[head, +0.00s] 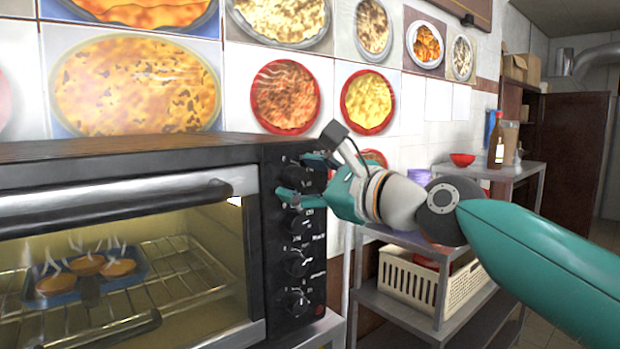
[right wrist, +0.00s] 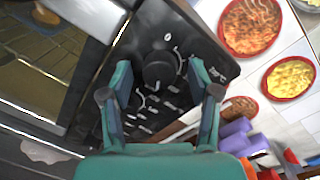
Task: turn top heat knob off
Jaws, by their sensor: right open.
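The black oven (head: 120,150) fills the left of the head view. Its control panel (head: 270,240) on the right side carries a column of dark knobs. The top heat knob (head: 293,176) is at the upper end of the column. My right gripper (head: 292,178) is open at the top knob, its teal fingers above and below it. In the right wrist view the round dark knob (right wrist: 160,70) shows between the fingertips of the right gripper (right wrist: 158,78), with gaps on both sides. I cannot tell the knob's exact setting. My left gripper is not in view.
Lower knobs (head: 297,263) sit close under the right gripper. Inside the oven, a blue tray (head: 65,300) holds steaming food on a rack. A metal shelf (head: 400,300) with a cream basket (head: 410,279) stands right of the oven. Food pictures cover the wall.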

